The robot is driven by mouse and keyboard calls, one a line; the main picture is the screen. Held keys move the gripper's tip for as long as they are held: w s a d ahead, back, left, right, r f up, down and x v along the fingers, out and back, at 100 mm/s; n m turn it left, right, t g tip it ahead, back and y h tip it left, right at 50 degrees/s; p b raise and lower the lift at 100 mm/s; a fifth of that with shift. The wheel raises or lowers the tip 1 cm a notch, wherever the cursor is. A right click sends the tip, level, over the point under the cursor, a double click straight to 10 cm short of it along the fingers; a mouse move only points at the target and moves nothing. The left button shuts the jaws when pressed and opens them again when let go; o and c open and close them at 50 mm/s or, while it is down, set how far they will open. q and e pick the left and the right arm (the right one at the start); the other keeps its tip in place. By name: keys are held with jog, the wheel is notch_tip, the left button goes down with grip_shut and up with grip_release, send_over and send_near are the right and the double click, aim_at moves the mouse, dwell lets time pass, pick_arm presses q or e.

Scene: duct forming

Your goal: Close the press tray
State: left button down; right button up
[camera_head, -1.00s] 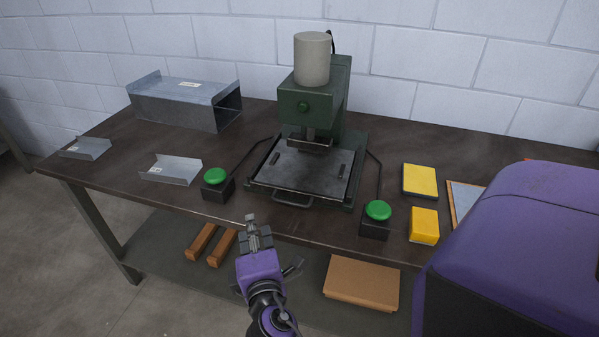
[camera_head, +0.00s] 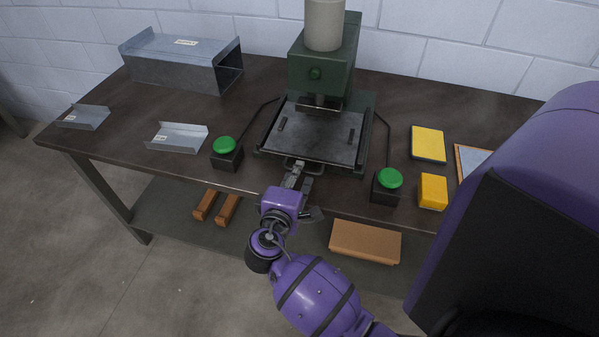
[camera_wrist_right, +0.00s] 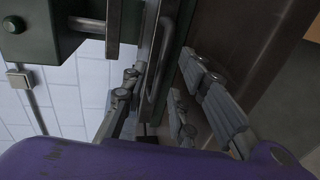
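The press tray (camera_head: 320,137) is a flat grey plate with two dark bars, sticking out from the front of the green press (camera_head: 318,70). Its handle (camera_head: 310,165) is a looped bar at the front edge. My right gripper (camera_head: 295,178) is at the handle, just in front of the bench edge. In the right wrist view the gripper's fingers (camera_wrist_right: 163,92) are spread, with the handle bar (camera_wrist_right: 157,60) between or just beyond their tips. I cannot tell whether they touch it. My left gripper is not in view.
Green buttons on black boxes stand left (camera_head: 224,146) and right (camera_head: 389,179) of the tray. Yellow blocks (camera_head: 432,192) are to the right. Sheet-metal pieces (camera_head: 178,138) and a duct (camera_head: 180,62) are to the left. A purple body part of mine covers the right side.

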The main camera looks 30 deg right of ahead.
jog(key=shift+w+d, duration=0.2)
jog(key=shift+d, duration=0.2)
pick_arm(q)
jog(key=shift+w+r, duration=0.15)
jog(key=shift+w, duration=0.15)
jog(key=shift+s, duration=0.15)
pick_arm(e)
jog(key=shift+f, duration=0.1)
jog(key=shift+c, duration=0.6)
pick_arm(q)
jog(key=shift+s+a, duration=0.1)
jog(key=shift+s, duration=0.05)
pick_arm(e)
grip_shut()
jog(key=shift+r+x, duration=0.25)
jog(key=shift+x, duration=0.95)
jog(key=shift+r, duration=0.15)
